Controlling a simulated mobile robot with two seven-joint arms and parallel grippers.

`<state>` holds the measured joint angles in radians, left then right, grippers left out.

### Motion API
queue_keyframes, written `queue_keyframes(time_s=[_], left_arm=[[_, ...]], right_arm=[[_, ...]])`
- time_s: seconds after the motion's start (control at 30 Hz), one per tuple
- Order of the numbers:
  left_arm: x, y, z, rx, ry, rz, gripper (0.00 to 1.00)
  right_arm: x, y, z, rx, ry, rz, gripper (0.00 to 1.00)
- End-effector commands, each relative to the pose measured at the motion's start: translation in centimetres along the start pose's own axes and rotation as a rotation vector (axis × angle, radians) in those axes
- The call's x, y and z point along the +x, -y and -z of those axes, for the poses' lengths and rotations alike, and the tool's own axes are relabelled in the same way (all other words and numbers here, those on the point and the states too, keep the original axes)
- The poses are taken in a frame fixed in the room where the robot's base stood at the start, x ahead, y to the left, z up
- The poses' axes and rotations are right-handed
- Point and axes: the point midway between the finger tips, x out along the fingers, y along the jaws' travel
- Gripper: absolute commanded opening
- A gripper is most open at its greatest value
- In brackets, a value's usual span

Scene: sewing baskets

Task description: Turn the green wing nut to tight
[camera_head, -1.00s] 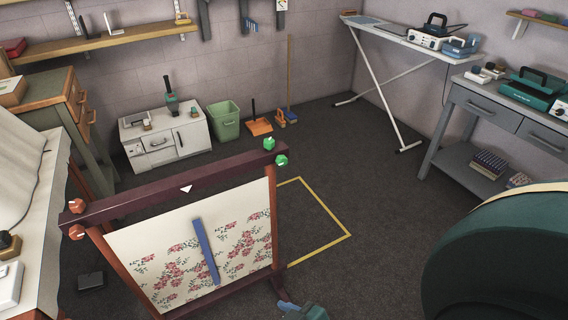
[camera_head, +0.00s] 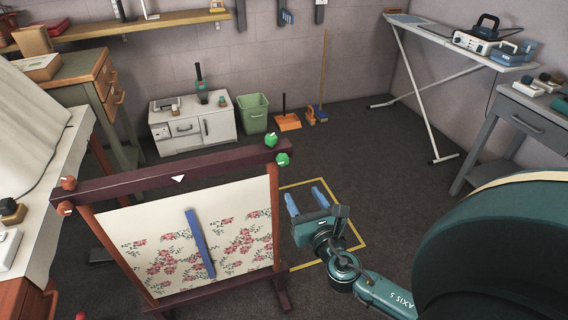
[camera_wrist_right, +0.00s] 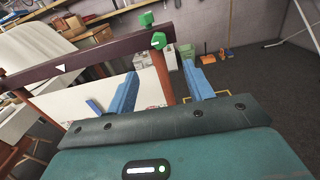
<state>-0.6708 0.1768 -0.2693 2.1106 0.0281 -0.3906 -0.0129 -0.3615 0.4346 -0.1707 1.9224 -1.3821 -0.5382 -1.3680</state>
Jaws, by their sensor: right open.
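Two green wing nuts sit at the right end of the dark wooden frame's top bar (camera_head: 170,178): an upper one (camera_head: 271,139) and a lower one (camera_head: 283,159). In the right wrist view the upper nut (camera_wrist_right: 146,19) and lower nut (camera_wrist_right: 158,40) show ahead of my fingers. I cannot tell how tight either is. My right gripper (camera_head: 306,199) is open and empty, with blue fingers apart. It is to the right of the frame and below the nuts, touching neither. It also shows in the wrist view (camera_wrist_right: 160,72). My left gripper is not in view.
Flowered fabric (camera_head: 150,230) hangs in the frame, with a blue strip (camera_head: 199,244) across it. Orange knobs (camera_head: 68,183) are at the left end. A yellow floor outline (camera_head: 355,225) lies to the right. A green bin (camera_head: 254,113) stands behind; floor between is clear.

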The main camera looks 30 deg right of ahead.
Motion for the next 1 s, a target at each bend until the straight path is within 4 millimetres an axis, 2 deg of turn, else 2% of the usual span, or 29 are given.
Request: queue_keyframes(time_s=[0.17,0.5,0.7,0.83,1.0], left_arm=[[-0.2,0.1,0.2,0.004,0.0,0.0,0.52],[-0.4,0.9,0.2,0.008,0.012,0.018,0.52],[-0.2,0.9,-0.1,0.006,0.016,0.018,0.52],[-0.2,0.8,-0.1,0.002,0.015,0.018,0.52],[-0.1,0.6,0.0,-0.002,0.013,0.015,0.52]], right_arm=[[1.5,0.1,-0.4,-0.034,0.013,0.0,0.52],[8.3,0.0,-0.5,-0.027,0.013,0.001,0.52],[11.6,0.0,-0.3,-0.026,0.011,0.0,0.52],[12.8,0.0,-0.3,-0.026,0.01,0.0,0.52],[13.2,0.0,-0.3,-0.026,0.009,-0.001,0.52]])
